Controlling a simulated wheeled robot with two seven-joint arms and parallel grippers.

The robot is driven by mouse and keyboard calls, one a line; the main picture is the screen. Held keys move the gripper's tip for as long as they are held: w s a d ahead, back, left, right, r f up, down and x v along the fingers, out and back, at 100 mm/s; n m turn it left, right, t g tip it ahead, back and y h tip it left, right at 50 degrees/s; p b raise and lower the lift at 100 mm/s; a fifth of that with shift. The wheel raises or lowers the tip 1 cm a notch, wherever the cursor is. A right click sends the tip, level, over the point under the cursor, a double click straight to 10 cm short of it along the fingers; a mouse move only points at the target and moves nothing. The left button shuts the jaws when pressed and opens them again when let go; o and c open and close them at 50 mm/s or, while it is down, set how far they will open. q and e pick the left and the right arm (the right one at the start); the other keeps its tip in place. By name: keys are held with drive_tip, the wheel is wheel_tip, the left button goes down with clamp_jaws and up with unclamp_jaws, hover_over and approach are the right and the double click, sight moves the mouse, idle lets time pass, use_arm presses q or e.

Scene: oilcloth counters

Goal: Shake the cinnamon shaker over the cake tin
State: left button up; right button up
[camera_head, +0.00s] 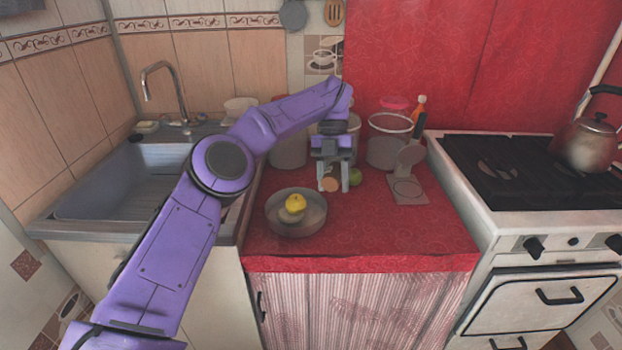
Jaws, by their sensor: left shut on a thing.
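The cake tin (318,221) is a round grey pan on the red counter, left of the gripper. A yellow round fruit (295,203) sits in it, with something pale beneath or in front of it. My left gripper (334,186) points down over the counter, just right of and behind the tin. It is shut on a small tan-brown thing (330,185), seemingly the cinnamon shaker, mostly hidden by the fingers. I cannot tell whether it touches the counter. My right gripper is not in view.
A green round thing (355,176) lies close by the right finger. A stove (515,200) with a kettle (587,146) is at far right. The counter's front right is free.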

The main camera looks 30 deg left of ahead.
use_arm(q)
drive_tip(key=n, duration=0.1)
drive_tip(key=n+t+b, duration=0.1)
drive_tip(key=a+n+h, duration=0.1)
drive_tip(key=n, duration=0.1)
drive_tip(key=shift+w+a+f, duration=0.1)
drive_tip(key=shift+w+f, duration=0.15)
drive_tip(key=a+f+n+t+y+p, duration=0.1)
drive_tip(key=a+n+t+y+p, duration=0.35)
drive_tip(key=n, duration=1.25)
wheel_tip(320, 180, up, 11)
drive_tip(key=a+m+g+y+p, duration=0.1)
drive_tip(key=a+g+y+p, duration=0.1)
drive_tip(key=g+y+p, duration=0.5)
drive_tip(key=shift+w+a+f+y+p, duration=0.2)
drive_tip(key=shift+w+y+p, duration=0.25)
drive_tip(key=shift+y+p, duration=2.75)
